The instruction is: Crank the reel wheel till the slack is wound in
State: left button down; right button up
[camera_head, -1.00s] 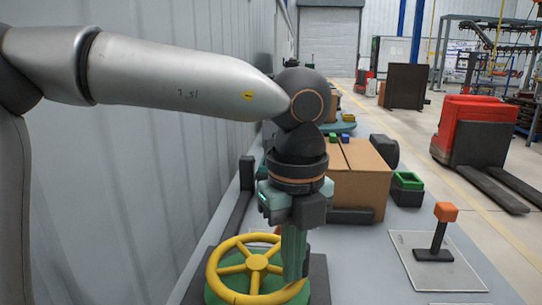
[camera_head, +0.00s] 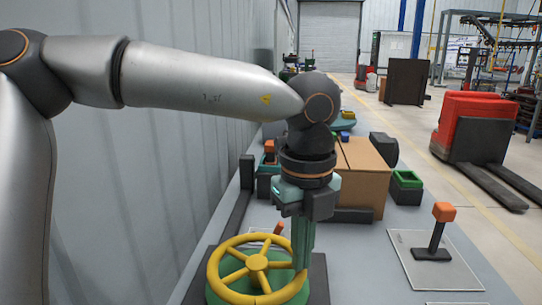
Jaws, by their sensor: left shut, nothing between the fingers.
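The yellow reel wheel (camera_head: 257,263) lies flat with several spokes, on a green base at the bottom middle of the head view. My left gripper (camera_head: 302,262) points straight down at the wheel's right side. Its teal fingers are shut with nothing between them. The fingertips overlap the right part of the rim; I cannot tell whether they touch it. An orange-red handle (camera_head: 278,229) sticks up behind the wheel's far rim, left of the fingers. No line or slack can be made out. My right gripper is out of view.
A cardboard box (camera_head: 364,180) stands behind my gripper. To the right, a lever with an orange knob (camera_head: 444,212) stands on a pale plate. A grey wall runs along the left. A red pallet truck (camera_head: 475,130) stands on the floor.

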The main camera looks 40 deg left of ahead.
pick_arm(q)
jog(key=shift+r, duration=0.2)
notch_tip(320, 180, up, 3)
jog(key=p, duration=0.3)
jog(key=shift+r, duration=0.15)
notch_tip(320, 180, up, 5)
jog(key=p, duration=0.4)
jog(key=shift+r, duration=0.15)
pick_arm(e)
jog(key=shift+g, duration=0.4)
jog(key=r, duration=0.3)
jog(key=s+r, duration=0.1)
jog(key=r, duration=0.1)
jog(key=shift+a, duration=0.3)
